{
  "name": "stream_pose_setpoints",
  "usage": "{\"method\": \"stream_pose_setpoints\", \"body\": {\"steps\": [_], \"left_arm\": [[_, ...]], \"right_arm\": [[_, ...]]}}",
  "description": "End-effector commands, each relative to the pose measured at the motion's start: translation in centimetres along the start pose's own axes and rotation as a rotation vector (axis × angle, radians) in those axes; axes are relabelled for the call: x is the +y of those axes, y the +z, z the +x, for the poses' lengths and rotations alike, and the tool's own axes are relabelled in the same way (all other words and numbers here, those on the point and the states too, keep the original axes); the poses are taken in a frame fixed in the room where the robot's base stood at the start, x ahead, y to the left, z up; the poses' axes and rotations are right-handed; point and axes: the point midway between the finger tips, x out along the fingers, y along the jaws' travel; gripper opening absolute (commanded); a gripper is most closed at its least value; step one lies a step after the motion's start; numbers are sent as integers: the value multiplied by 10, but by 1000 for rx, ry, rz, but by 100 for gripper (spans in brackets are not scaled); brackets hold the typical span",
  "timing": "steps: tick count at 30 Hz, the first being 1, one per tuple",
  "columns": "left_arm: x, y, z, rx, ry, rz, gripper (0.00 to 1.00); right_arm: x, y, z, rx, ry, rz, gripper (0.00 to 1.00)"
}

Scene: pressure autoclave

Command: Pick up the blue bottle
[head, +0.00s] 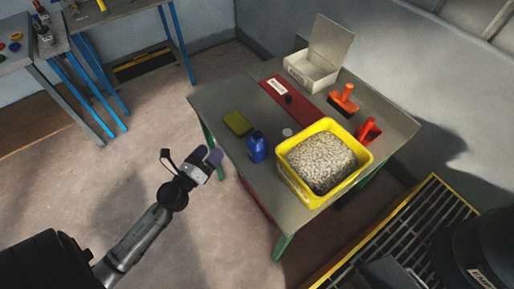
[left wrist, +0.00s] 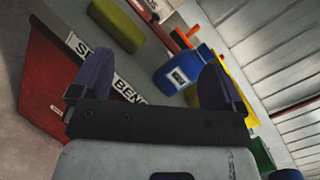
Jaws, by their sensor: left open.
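The blue bottle (head: 257,147) stands upright near the front left edge of the grey table (head: 215,103), between a yellow-green sponge and a yellow tub. It also shows in the left wrist view (left wrist: 180,74), with a pale label, partly behind the right finger. My left gripper (head: 211,160) is open and empty, to the left of the table edge and apart from the bottle. Its two purple-tipped fingers show in the left wrist view (left wrist: 152,84). My right gripper is not in view.
The sponge (head: 238,123) lies left of the bottle. The yellow tub (head: 291,183) of pale pellets stands close on its right. A red mat (head: 306,111), a white open box (head: 311,72) and orange-handled tools (head: 345,97) lie behind. A yellow-edged grating (head: 400,225) is at right.

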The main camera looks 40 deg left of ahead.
Motion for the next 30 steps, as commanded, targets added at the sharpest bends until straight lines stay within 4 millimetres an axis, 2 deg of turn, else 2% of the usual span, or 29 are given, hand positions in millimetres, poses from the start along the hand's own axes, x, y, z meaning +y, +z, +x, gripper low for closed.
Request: {"method": "stream_pose_setpoints", "body": {"steps": [3, 6, 10, 14, 24, 30], "left_arm": [[-11, -19, -2, 100, -133, 261, 94], [-17, -32, -6, 159, -223, 419, 94], [-22, -44, -10, 203, -299, 543, 94], [-26, -50, -4, 219, -332, 592, 94], [-40, -67, 48, 220, -334, 596, 94], [-45, -73, 64, 220, -334, 595, 94]], "right_arm": [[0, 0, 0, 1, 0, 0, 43], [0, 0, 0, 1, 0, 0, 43], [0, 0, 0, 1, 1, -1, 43], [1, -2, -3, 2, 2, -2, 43], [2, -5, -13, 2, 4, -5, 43], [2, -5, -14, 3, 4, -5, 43]]}}
